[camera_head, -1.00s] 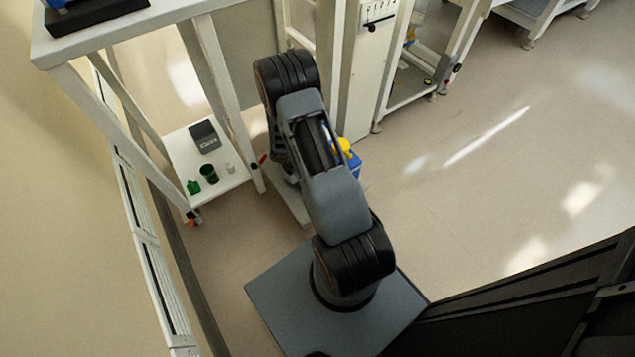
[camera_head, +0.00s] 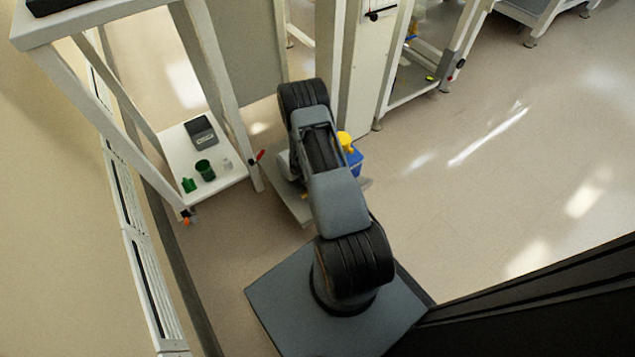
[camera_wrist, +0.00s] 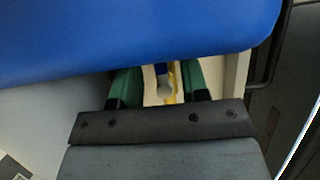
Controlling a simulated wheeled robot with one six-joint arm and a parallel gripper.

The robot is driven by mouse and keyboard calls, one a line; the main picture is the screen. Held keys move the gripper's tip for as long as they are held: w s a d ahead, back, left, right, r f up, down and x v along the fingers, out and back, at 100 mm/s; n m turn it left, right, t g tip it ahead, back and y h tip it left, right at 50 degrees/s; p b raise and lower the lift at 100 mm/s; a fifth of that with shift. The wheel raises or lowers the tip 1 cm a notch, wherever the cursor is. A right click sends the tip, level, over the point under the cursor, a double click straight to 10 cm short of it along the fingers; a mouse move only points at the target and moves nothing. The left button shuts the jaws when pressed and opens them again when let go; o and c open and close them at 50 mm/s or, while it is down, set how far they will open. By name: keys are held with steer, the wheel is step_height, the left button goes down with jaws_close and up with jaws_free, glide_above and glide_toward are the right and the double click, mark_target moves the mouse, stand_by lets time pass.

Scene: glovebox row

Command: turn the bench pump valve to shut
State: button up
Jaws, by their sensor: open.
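A small red handle (camera_head: 260,156) shows beside the right end of the low white shelf in the head view; it may be the bench pump valve, but it is too small to read its setting. In the wrist view my gripper (camera_wrist: 160,82) has two green fingers standing apart, with nothing held between them. Beyond the fingers show a pale surface and a yellow strip (camera_wrist: 171,88). A large blue surface (camera_wrist: 130,35) fills the top of the wrist view very close by. In the head view my own arm hides the gripper. No valve can be made out in the wrist view.
The low shelf (camera_head: 230,182) holds a dark grey device (camera_head: 201,130), a green cup (camera_head: 205,171) and a green bottle (camera_head: 189,185). A blue container with a yellow top (camera_head: 346,142) stands just right of my arm. Open floor (camera_head: 450,200) lies to the right.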

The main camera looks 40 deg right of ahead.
steer(key=shift+d+f, duration=0.15)
steer(key=shift+f, duration=0.15)
jaws_close()
stand_by(0.3)
